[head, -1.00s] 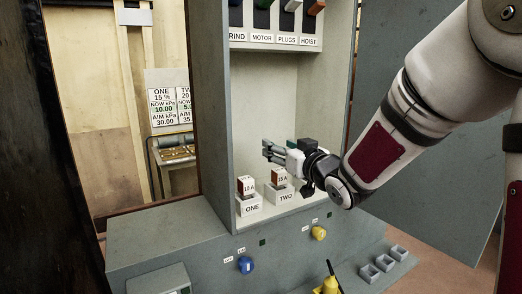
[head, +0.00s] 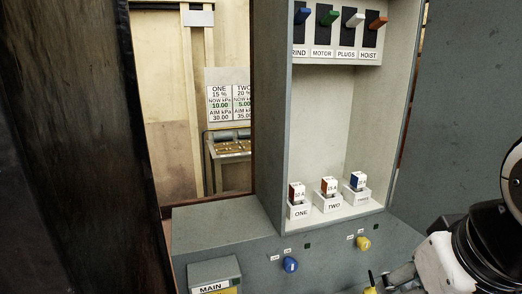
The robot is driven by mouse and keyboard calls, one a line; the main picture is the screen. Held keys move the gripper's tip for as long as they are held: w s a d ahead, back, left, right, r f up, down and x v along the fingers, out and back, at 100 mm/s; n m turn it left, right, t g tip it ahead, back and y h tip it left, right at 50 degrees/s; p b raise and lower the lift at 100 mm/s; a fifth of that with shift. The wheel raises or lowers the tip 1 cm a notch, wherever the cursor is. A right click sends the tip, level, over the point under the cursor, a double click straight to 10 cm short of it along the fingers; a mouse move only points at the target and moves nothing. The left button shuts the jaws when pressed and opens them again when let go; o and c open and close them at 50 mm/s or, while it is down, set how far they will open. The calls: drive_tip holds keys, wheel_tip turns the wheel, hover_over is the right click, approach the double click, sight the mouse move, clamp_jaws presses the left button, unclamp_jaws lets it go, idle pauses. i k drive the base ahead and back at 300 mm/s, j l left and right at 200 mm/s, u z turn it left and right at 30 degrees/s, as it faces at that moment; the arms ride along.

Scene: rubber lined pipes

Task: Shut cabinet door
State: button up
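The panel runs out of frame at the top and right. My gripper (head: 398,278) is low at the lower right, in front of the cabinet base and the panel's lower part. It is partly cut off by the bottom edge, and its finger opening cannot be made out. I see no clear contact with the door.
Labelled blocks ONE (head: 299,211), TWO (head: 328,203) and a third (head: 357,197) stand inside on the cabinet floor. Coloured levers (head: 328,17) are above. A blue knob (head: 290,264) and yellow knob (head: 363,243) stick out from the base. A dark panel (head: 80,140) fills the left.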

sight(465, 116)
drive_tip(key=l+u, duration=0.3)
drive_tip(key=u, duration=0.2)
drive_tip(key=l+u, duration=0.3)
drive_tip(key=u, duration=0.2)
drive_tip(key=k+l+u, duration=0.1)
drive_tip(key=l, duration=0.3)
drive_tip(key=k+l+u, duration=0.15)
drive_tip(key=l, duration=0.3)
drive_tip(key=k+l+u, duration=0.1)
drive_tip(key=l, duration=0.3)
drive_tip(key=k+l+u, duration=0.1)
drive_tip(key=l, duration=0.25)
drive_tip(key=k+l+u, duration=0.15)
drive_tip(key=l, duration=0.25)
drive_tip(key=k+l, duration=0.25)
drive_tip(key=l, duration=0.15)
drive_tip(key=k+l, duration=0.2)
drive_tip(key=l, duration=0.2)
drive_tip(key=k+l, duration=0.25)
drive_tip(key=l, duration=0.15)
